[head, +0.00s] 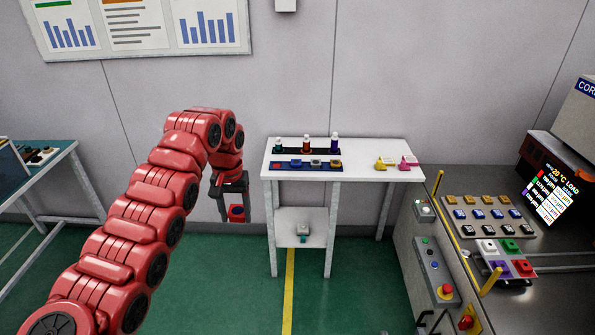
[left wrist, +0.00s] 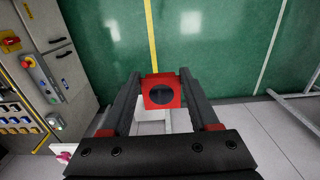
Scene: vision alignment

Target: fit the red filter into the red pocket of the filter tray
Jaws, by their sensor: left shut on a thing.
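The red filter (left wrist: 161,95) is a small red block with a dark round centre. My left gripper (left wrist: 158,92) is shut on it, one dark finger at each side. In the head view my left gripper (head: 234,198) points down and holds the red filter (head: 237,212) in the air, just left of the white table. A long blue tray (head: 305,165), which looks like the filter tray, lies on the table to the right of the gripper. Its left end shows a red spot, seemingly the red pocket; small blocks sit further right. My right gripper is not in view.
Three bottles (head: 306,144) stand in a dark rack behind the blue tray. Yellow and pink items (head: 397,163) lie at the right of the white table (head: 352,172). A control console (head: 437,262) stands at the right. A small grey object (head: 303,229) is on the lower shelf.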

